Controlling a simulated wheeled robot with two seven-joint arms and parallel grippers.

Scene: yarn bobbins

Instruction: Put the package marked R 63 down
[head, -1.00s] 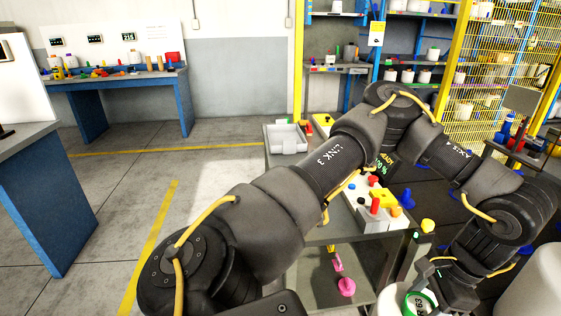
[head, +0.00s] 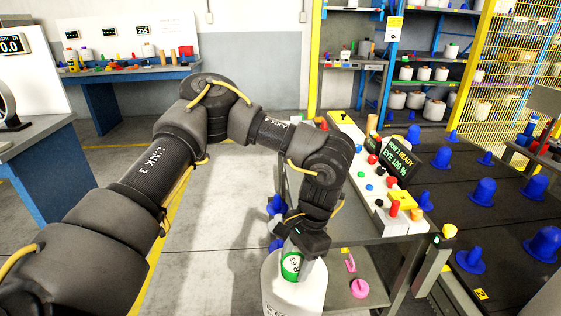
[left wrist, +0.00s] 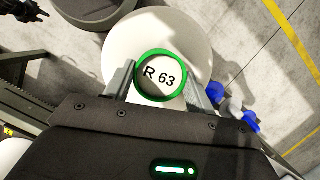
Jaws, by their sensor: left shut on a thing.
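The package marked R 63 (head: 293,294) is a large white yarn package at the bottom centre of the head view. Its tube end has a green ring and the mark R 63, which also faces me in the left wrist view (left wrist: 160,76). My left gripper (head: 298,250) is shut on the tube end from above, with one finger on each side of it in the left wrist view. The package's underside is hidden, so I cannot tell what is beneath it. A dark claw at the left wrist view's top left looks like my right gripper (left wrist: 22,12); its jaw opening is unclear.
A grey cart (head: 392,232) with a button panel stands right of the package; pink parts (head: 359,288) lie on its lower shelf. A dark surface with upright blue pegs (head: 481,192) is farther right. Bare floor (head: 222,225) lies left of the package.

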